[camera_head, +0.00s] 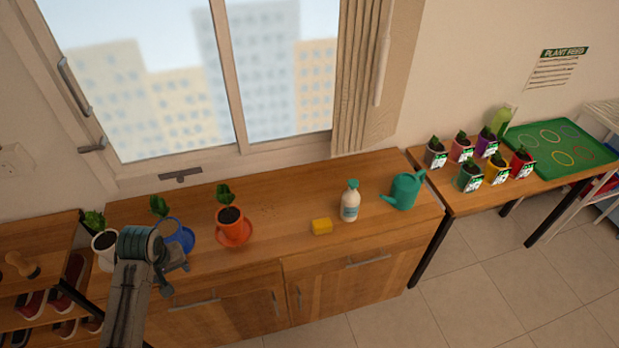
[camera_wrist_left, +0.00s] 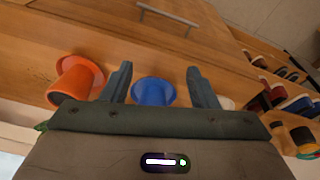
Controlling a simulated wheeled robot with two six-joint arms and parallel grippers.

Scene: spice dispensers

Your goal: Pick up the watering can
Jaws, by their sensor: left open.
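The teal watering can (camera_head: 404,191) stands upright near the right end of the wooden cabinet in the head view. Its spout points left and its handle is at the upper right. My left gripper (camera_head: 178,262) is at the left end of the cabinet, in front of the blue pot (camera_head: 183,236), far from the can. In the left wrist view my left gripper (camera_wrist_left: 160,80) is open, its fingers apart with the blue pot (camera_wrist_left: 153,92) showing beyond them. The watering can does not show in the left wrist view. My right gripper is not in view.
An orange pot (camera_head: 232,229) with a plant stands right of my left gripper. A yellow sponge (camera_head: 322,226) and a white spray bottle (camera_head: 350,204) stand left of the can. A white pot (camera_head: 104,243) is far left. Seedling pots and a green tray (camera_head: 541,170) occupy the right table.

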